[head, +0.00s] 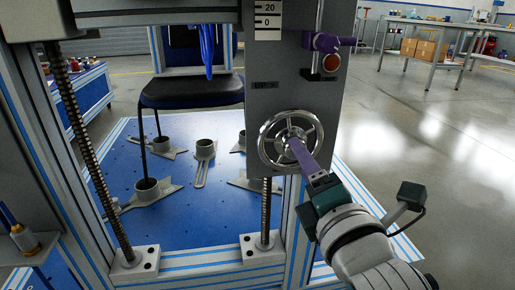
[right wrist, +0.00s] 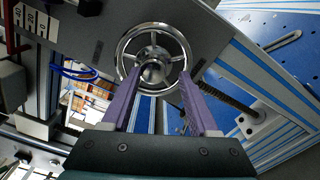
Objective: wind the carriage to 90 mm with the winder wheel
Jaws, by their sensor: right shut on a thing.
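The winder wheel (head: 288,131) is a silver spoked handwheel on the grey front panel (head: 268,105) of the machine. It also shows in the right wrist view (right wrist: 153,71). My right gripper (head: 295,147) has its purple fingers at the wheel, one on each side of the wheel in the right wrist view (right wrist: 156,78), shut on it. A white scale (head: 268,15) with marks 20 and 0 shows above the wheel. A grey crossbeam (head: 155,17), perhaps the carriage, spans the top of the head view. A pointer reading cannot be made out. My left gripper is out of view.
A red button (head: 331,63) and a purple part (head: 322,42) are on the panel above the wheel. Threaded screws (head: 88,150) stand beside the frame.

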